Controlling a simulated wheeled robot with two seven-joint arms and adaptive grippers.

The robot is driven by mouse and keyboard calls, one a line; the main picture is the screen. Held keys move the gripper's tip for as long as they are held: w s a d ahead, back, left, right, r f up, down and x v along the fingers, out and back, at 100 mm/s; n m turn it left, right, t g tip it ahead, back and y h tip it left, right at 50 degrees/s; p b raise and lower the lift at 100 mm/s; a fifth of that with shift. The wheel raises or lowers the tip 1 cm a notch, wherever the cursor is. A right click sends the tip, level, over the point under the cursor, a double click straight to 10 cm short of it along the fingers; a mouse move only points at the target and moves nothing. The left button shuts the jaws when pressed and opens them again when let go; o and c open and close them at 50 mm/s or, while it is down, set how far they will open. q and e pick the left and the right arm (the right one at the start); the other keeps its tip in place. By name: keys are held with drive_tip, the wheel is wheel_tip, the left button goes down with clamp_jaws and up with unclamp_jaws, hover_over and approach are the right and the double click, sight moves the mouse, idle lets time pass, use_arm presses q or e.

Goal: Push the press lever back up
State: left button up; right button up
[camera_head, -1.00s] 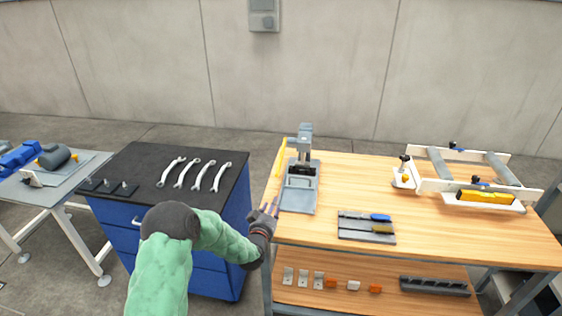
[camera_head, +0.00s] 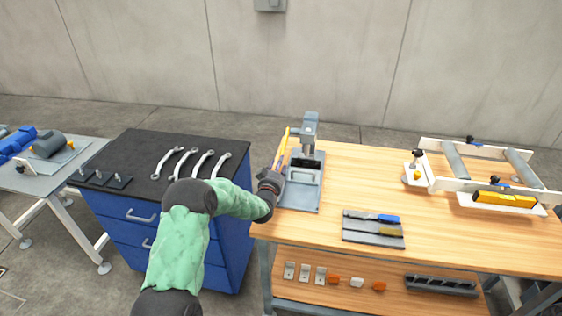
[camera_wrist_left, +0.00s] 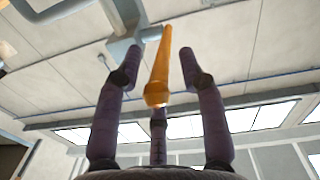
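The grey arbor press (camera_head: 309,140) stands on its grey base plate (camera_head: 300,196) at the left end of the wooden bench. Its yellow lever (camera_head: 283,148) is on the press's left side and slants up and away. My left gripper (camera_head: 281,163) is at the lever from the near left. In the left wrist view the lever (camera_wrist_left: 160,75) lies between the spread purple fingers (camera_wrist_left: 158,80), with gaps on both sides. The fingers are open, not closed on it. Whether a finger touches the lever is unclear. My right gripper is not in view.
A blue cabinet (camera_head: 195,245) with several wrenches (camera_head: 190,165) on its black top stands left of the bench. A grey tray (camera_head: 373,240) with tools lies right of the press. A white roller frame (camera_head: 470,185) is farther right. Bare wood lies between.

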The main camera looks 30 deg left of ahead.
sight(283, 148)
use_arm(q)
drive_tip(key=shift+x, duration=1.75)
drive_tip(key=shift+c, duration=0.3)
clamp_jaws()
